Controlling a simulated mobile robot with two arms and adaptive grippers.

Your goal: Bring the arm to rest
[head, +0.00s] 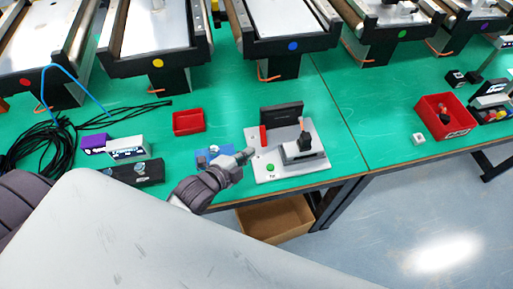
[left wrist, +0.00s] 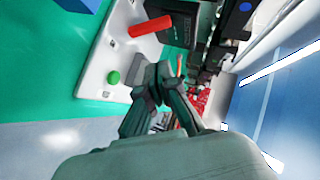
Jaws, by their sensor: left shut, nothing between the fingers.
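My left gripper (head: 247,154) is over the front of the green table (head: 352,166), beside the left edge of a light grey plate (head: 262,173). It is shut and empty. The plate carries a red cylinder (head: 263,136), a green button (head: 270,167), a black panel (head: 282,115) and a lever device (head: 303,149). In the left wrist view my gripper (left wrist: 150,75) shows shut near the green button (left wrist: 113,78) and the red cylinder (left wrist: 150,27). My right gripper is in neither view.
A blue object (head: 207,153) lies just behind my left gripper. A red bin (head: 188,122), a black box (head: 138,173) and black cables (head: 45,145) are to the left. Mini conveyors (head: 290,45) line the back. A red bin (head: 446,117) stands at right. Open floor (head: 430,220) lies in front.

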